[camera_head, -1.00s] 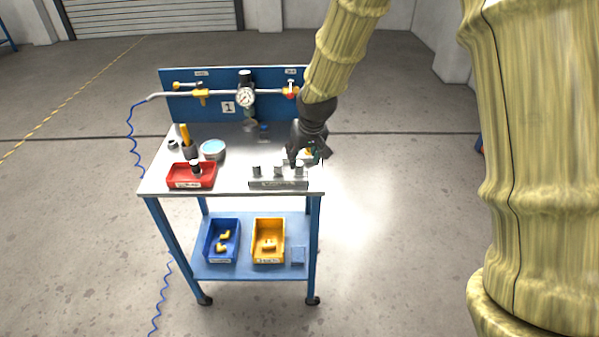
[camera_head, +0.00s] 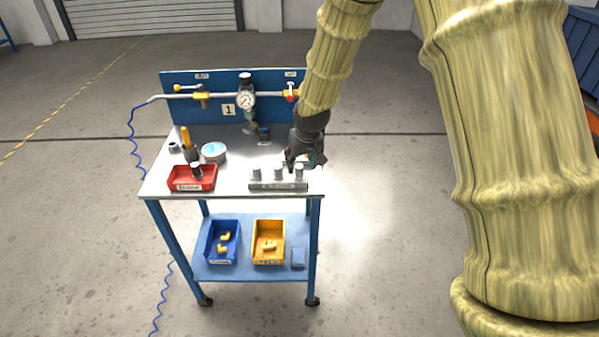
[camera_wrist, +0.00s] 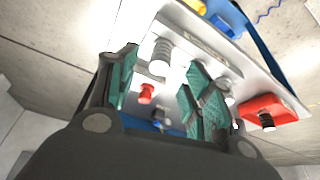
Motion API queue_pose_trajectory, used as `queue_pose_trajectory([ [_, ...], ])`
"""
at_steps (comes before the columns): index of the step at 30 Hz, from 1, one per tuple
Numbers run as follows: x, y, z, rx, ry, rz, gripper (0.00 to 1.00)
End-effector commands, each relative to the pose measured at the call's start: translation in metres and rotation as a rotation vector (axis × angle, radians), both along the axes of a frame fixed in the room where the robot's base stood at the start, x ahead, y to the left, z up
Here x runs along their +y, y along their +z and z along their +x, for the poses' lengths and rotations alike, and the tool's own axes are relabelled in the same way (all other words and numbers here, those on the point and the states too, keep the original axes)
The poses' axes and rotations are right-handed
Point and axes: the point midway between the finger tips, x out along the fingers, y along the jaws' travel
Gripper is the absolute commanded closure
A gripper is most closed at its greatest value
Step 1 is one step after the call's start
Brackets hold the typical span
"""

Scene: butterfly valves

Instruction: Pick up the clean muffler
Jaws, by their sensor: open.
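A grey rack (camera_head: 278,186) at the front right of the bench top holds three upright pale grey mufflers: left (camera_head: 256,173), middle (camera_head: 278,172) and right (camera_head: 299,172). My gripper (camera_head: 303,160) is just behind the right end of the rack. In the wrist view its two teal-padded fingers (camera_wrist: 160,66) are spread apart. A ribbed whitish muffler (camera_wrist: 160,54) shows in the gap between them, with no visible contact. Another muffler (camera_wrist: 226,88) is partly behind the right finger. I cannot tell how deep the first muffler is between the fingers.
A red tray (camera_head: 192,186) with a dark-bodied piece stands left of the rack, near a round tin (camera_head: 214,152). Blue (camera_head: 222,260) and yellow (camera_head: 268,260) bins sit on the lower shelf.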

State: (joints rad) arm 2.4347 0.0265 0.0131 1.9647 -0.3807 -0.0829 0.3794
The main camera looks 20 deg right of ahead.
Motion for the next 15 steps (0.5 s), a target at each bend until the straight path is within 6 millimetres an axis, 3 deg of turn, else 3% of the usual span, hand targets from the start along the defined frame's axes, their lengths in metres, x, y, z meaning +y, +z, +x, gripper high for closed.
queue_pose_trajectory([
  [15, -0.001, -0.039, 0.018, 0.001, 0.001, 0.000, 0.50],
])
